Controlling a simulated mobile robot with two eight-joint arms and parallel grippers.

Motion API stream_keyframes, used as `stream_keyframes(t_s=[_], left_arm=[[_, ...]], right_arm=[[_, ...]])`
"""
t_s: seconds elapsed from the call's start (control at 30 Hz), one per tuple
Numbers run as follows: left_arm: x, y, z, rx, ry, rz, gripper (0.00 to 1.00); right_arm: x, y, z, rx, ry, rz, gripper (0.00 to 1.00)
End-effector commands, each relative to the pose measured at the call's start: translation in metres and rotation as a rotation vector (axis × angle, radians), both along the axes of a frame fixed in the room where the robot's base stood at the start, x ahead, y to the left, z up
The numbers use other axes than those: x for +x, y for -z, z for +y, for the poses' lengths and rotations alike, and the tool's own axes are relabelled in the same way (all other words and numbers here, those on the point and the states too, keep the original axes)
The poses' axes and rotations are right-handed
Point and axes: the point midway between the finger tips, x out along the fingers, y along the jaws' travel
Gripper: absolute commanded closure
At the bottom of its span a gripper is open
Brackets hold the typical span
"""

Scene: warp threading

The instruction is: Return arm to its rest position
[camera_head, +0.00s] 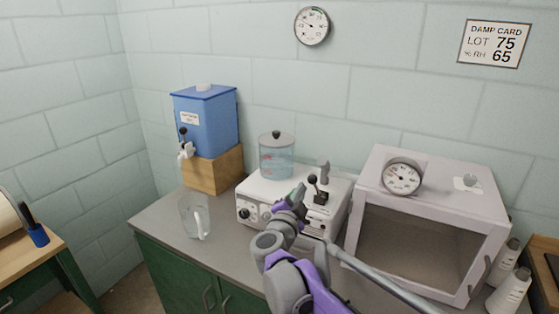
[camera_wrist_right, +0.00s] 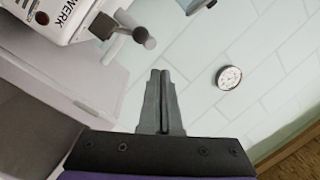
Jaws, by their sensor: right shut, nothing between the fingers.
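My right arm (camera_head: 300,284), purple and grey, rises from the lower middle of the head view. It reaches up in front of the white hotplate-like device (camera_head: 262,209). My right gripper (camera_head: 298,191) is at the arm's far end, near the device's front, and partly hidden by its own wrist. In the right wrist view the right gripper (camera_wrist_right: 160,72) is shut and empty, with its two dark fingers together. I cannot tell whether the gripper touches the device. My left gripper is in neither view.
A glass jar (camera_head: 276,156) stands on the device. An open-fronted grey box (camera_head: 437,206) and white bottles (camera_head: 511,291) stand to the right.

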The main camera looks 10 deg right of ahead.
Motion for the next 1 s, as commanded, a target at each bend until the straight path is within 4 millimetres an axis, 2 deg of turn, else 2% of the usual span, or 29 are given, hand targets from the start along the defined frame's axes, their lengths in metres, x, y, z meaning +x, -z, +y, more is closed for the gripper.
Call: stream_keyframes(t_s=[0.03, 0.1, 0.17, 0.23, 0.37, 0.43, 0.6, 0.7, 0.83, 0.9, 1.0], left_arm=[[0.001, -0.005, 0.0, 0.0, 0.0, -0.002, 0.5], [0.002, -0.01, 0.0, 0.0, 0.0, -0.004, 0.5], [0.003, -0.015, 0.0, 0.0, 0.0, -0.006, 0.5], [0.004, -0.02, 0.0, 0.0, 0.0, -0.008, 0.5], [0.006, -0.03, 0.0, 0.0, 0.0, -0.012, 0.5], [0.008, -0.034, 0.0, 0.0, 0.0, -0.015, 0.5], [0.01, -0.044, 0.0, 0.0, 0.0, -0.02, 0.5], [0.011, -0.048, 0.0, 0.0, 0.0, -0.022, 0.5], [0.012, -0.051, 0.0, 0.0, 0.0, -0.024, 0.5], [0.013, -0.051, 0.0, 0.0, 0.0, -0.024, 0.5], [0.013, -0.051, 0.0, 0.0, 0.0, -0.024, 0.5]], right_arm=[[-0.008, -0.014, 0.0, -0.039, -0.072, -0.007, 1.0], [-0.023, -0.027, 0.009, -0.112, -0.209, 0.001, 1.0], [-0.042, -0.029, 0.018, -0.182, -0.337, 0.035, 1.0], [-0.071, -0.019, 0.028, -0.265, -0.477, 0.106, 1.0], [-0.138, 0.027, 0.034, -0.407, -0.693, 0.32, 1.0], [-0.18, 0.062, 0.028, -0.468, -0.776, 0.471, 1.0], [-0.273, 0.138, -0.006, -0.554, -0.864, 0.826, 1.0], [-0.318, 0.169, -0.028, -0.576, -0.869, 0.998, 1.0], [-0.356, 0.193, -0.049, -0.585, -0.857, 1.148, 1.0], [-0.368, 0.2, -0.056, -0.586, -0.85, 1.192, 1.0], [-0.374, 0.203, -0.059, -0.586, -0.846, 1.217, 1.0]])
